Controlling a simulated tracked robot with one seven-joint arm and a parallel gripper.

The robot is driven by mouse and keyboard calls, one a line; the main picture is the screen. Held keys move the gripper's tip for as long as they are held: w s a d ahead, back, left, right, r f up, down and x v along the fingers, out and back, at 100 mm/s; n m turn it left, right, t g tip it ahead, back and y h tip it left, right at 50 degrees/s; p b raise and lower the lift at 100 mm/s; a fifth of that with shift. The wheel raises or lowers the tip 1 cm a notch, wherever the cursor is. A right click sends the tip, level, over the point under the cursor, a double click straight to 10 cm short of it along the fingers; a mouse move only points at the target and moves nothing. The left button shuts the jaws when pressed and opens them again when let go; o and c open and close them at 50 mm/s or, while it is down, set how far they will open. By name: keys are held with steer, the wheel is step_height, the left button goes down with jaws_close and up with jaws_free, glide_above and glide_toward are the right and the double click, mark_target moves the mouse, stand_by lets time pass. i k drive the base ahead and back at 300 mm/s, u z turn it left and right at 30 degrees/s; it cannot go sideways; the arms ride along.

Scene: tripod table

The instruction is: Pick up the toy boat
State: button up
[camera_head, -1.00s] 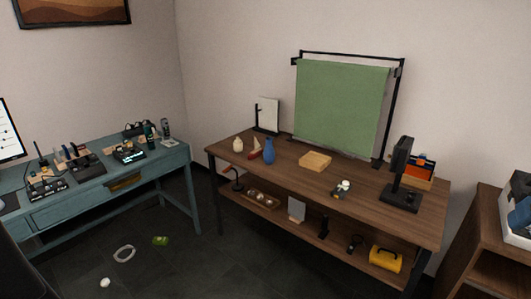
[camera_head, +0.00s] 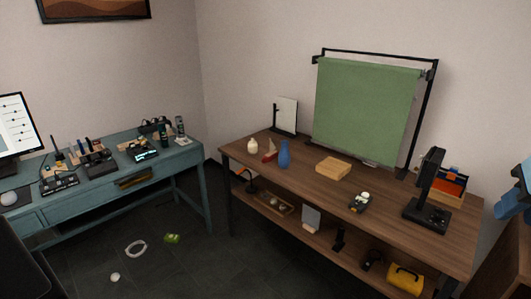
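The toy boat (camera_head: 270,152) appears to be the small red and pale sail-shaped thing on the wooden table (camera_head: 390,217), near its left end. It stands between a cream vase (camera_head: 252,146) on its left and a blue vase (camera_head: 285,155) on its right. It is small in view, so its details are unclear. My gripper does not show in the head view.
A wooden block (camera_head: 333,169), a small dark item with white tops (camera_head: 360,201) and a black stand (camera_head: 428,195) are further right on the table. A green backdrop (camera_head: 365,112) stands behind. A teal desk (camera_head: 100,190) is at left. Floor items include a white ring (camera_head: 136,248) and a green object (camera_head: 172,239).

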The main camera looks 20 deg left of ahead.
mark_target(273, 154)
steer(key=u, duration=0.4)
steer(key=i, duration=1.1)
steer(key=u, duration=1.1)
steer(key=i, duration=0.9)
steer(key=u, duration=0.45)
steer(key=k, duration=0.9)
steer(key=u, duration=0.25)
steer(key=i, duration=0.9)
steer(key=z, duration=0.1)
